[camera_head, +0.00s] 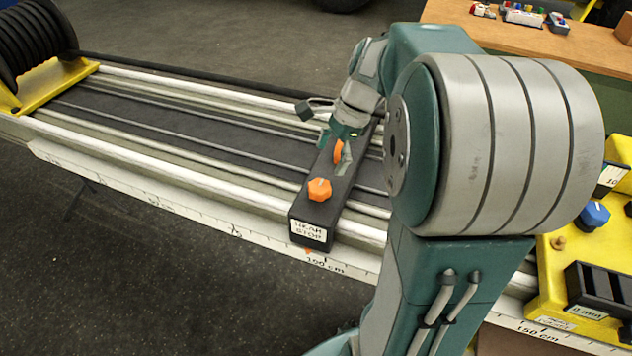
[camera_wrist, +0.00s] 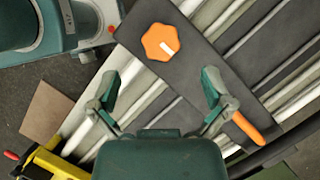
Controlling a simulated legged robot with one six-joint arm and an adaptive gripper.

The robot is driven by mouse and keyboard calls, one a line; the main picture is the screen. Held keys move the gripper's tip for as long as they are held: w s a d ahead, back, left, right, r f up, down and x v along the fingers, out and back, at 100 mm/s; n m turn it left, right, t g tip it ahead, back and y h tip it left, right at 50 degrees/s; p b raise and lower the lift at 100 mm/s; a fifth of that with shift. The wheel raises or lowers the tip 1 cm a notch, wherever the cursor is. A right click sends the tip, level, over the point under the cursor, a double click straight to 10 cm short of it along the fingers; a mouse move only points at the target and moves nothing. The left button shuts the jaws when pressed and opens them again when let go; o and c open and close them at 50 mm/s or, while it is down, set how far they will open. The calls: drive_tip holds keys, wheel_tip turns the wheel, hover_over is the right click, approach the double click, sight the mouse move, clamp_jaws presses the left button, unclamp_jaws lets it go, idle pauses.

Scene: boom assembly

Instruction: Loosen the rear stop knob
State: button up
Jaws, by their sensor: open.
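The rear stop is a dark block (camera_head: 322,221) lying across the rails, with a white label on its front end. Its orange lobed knob (camera_head: 319,189) sits on top near that end. The knob also shows in the wrist view (camera_wrist: 160,42), with a white mark pointing to the lower right. My gripper (camera_head: 343,143) is over the block, farther back than the knob. In the wrist view my gripper (camera_wrist: 169,70) is open and empty, its fingers spread below the knob in the picture. An orange lever (camera_head: 338,150) is on the block; it also shows beside the right finger (camera_wrist: 247,127).
Pale rails (camera_head: 190,90) and a centimetre scale (camera_head: 175,203) run along the boom. A yellow end piece with a black coil (camera_head: 32,42) stands left. A yellow end piece (camera_head: 556,270) with a blue knob (camera_head: 594,215) stands right. A wooden bench (camera_head: 560,38) is behind.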

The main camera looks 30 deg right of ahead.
sight(320, 185)
drive_tip(key=f, duration=0.6)
drive_tip(key=shift+w+a+f, duration=0.2)
drive_tip(key=shift+a+f, duration=0.15)
drive_tip(key=shift+a, duration=0.05)
drive_tip(key=shift+a+f, duration=0.15)
drive_tip(key=shift+f, duration=0.1)
drive_tip(key=shift+a, duration=0.6)
drive_tip(key=c, duration=0.8)
drive_tip(key=shift+d, duration=0.25)
drive_tip(key=shift+c, duration=1.3)
